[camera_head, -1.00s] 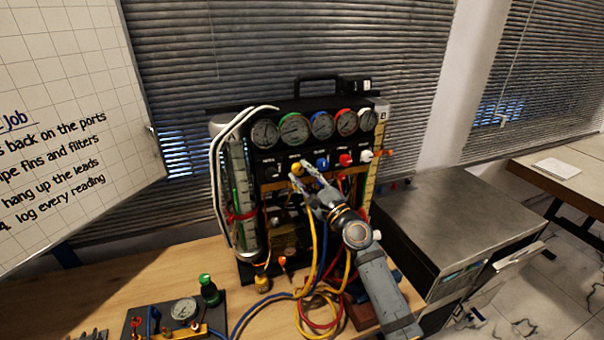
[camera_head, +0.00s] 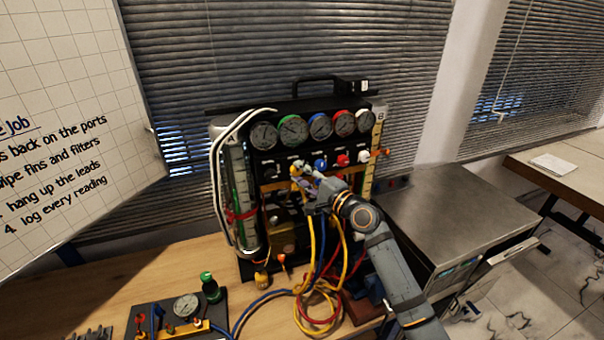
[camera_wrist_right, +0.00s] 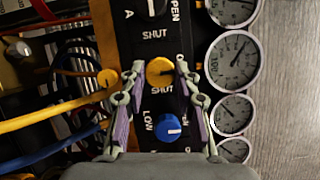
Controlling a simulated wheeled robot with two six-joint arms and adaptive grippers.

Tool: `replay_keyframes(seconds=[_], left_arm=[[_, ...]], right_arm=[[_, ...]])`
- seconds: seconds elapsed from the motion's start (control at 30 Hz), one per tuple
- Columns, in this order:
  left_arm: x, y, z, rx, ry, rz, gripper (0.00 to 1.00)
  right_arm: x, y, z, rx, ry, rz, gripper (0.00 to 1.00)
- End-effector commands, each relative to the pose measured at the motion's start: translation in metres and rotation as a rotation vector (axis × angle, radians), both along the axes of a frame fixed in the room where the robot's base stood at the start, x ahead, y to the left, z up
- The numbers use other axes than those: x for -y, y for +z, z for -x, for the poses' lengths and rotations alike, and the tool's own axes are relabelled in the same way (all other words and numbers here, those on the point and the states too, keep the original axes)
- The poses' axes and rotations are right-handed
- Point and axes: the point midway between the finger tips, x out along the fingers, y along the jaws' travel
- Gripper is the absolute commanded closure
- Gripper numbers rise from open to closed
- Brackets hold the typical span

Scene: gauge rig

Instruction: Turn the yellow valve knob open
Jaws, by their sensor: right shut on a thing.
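The yellow valve knob (camera_head: 296,168) is on the front of the black gauge rig, below the row of gauges. In the right wrist view the yellow knob (camera_wrist_right: 160,71) sits between my right gripper's fingertips (camera_wrist_right: 161,68). My right gripper (camera_head: 304,172) is shut on it, one finger on each side. The word SHUT shows beside the knob, and its pointer is too small to read. My left gripper is not in view.
A blue knob (camera_wrist_right: 168,127) lies close by, between the lower parts of the fingers. A red knob (camera_head: 343,160) and a white knob (camera_head: 364,156) are further right. Yellow, blue and red hoses (camera_head: 318,290) hang below. A metal cabinet (camera_head: 450,215) stands at right.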

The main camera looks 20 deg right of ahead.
Motion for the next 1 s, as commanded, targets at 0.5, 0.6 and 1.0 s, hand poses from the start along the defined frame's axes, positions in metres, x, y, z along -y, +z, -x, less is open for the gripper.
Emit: replay_keyframes(seconds=[0.5, 0.6, 1.0], left_arm=[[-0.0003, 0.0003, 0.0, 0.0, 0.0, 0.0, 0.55], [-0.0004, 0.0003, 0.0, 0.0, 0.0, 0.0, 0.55], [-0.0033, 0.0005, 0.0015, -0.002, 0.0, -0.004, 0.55]], right_arm=[[-0.0002, -0.0023, 0.0003, -0.004, 0.002, 0.014, 0.65], [-0.0001, -0.0019, 0.0001, -0.004, 0.002, 0.013, 0.51], [0.0027, -0.0016, 0.0043, -0.002, -0.001, 0.014, 0.46]])
